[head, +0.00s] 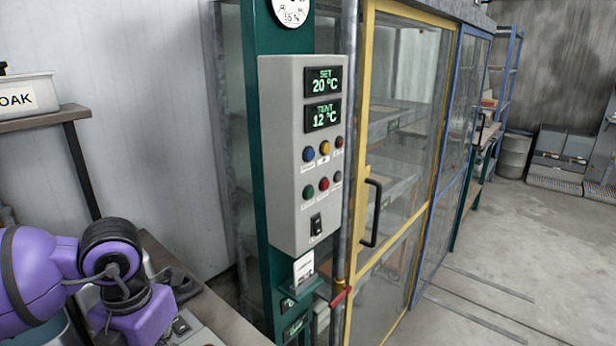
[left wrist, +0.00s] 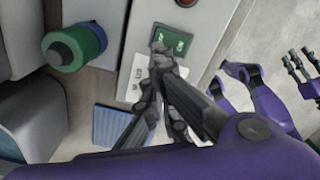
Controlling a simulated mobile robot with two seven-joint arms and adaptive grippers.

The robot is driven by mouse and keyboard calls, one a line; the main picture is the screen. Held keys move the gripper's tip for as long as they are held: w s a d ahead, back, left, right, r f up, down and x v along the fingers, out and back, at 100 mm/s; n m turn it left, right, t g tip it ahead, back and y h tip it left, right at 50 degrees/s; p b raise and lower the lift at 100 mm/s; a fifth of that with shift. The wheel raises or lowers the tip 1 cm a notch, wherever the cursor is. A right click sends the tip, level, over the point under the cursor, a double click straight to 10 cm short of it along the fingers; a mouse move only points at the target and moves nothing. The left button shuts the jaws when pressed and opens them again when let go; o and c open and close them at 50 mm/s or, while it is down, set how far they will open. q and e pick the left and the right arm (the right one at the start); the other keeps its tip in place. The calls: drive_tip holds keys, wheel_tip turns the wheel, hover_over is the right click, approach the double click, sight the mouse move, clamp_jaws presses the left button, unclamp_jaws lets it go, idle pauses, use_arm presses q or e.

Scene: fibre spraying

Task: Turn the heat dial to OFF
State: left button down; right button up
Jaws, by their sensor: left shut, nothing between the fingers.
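A grey control box (head: 300,155) hangs on a green post and shows SET 20 °C and TENT 12 °C, with several coloured knobs or buttons and a black rocker switch (head: 316,224). I cannot single out a heat dial or read an OFF mark. My left arm (head: 100,275) is at the lower left of the head view, left of the box. In the left wrist view my left gripper (left wrist: 162,72) is shut and empty, in front of a grey panel with a green label (left wrist: 172,40). My right gripper (left wrist: 298,62) shows at the right there, fingers apart.
A yellow-framed glass door (head: 362,150) with a black handle (head: 372,212) stands right of the box. A shelf (head: 45,118) with a grey bin is at the left. A green bottle-like object (left wrist: 75,47) is in the wrist view. The floor at the right (head: 520,250) is clear.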

use_arm(q)
drive_tip(key=shift+s+f, duration=0.15)
drive_tip(key=shift+f, duration=0.15)
use_arm(e)
drive_tip(key=shift+s+d+f, duration=0.1)
drive_tip(key=shift+s, duration=0.1)
use_arm(q)
drive_tip(key=shift+a+f, duration=0.15)
use_arm(e)
drive_tip(key=shift+s, duration=0.1)
use_arm(q)
drive_tip(key=shift+a, duration=0.2)
use_arm(e)
drive_tip(key=shift+f, duration=0.1)
use_arm(q)
drive_tip(key=shift+w+a, duration=0.3)
drive_tip(key=shift+a, duration=0.2)
drive_tip(key=shift+w+d, duration=0.15)
drive_tip(key=shift+w, duration=0.3)
wheel_tip(320, 180, up, 6)
drive_tip(key=p, duration=0.2)
drive_tip(key=shift+r, duration=0.2)
use_arm(e)
drive_tip(key=shift+t, duration=0.3)
drive_tip(key=w+r, duration=0.1)
drive_tip(key=r, duration=0.1)
drive_tip(key=w+r, duration=0.1)
drive_tip(key=r, duration=0.1)
drive_tip(key=shift+w, duration=0.4)
